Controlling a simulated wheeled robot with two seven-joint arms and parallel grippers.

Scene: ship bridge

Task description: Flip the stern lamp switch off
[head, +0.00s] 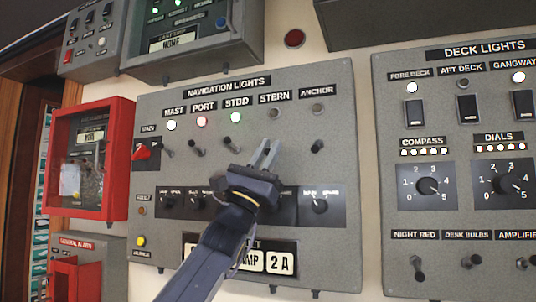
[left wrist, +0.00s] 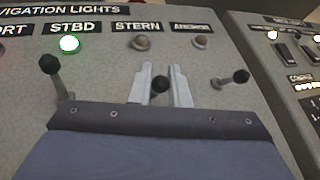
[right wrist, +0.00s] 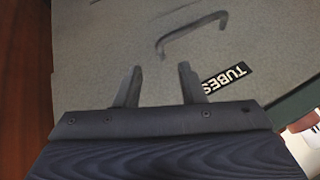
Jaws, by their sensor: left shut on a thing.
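The navigation lights panel (head: 215,250) fills the middle of the head view. My left gripper (head: 264,150) is at the switch below the STERN label. In the left wrist view, the black knob of the stern lamp switch (left wrist: 159,85) sits between the two fingers, which are shut on it. My right gripper (right wrist: 160,88) is open and empty in the right wrist view.
The lit STBD switch (head: 232,144) and the ANCHOR switch (head: 317,146) flank the left gripper. The deck lights panel (head: 460,200) stands to the right, a red box (head: 122,165) to the left. Before the right gripper is a grey surface with a handle (right wrist: 190,32) and a TUBES label (right wrist: 224,78).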

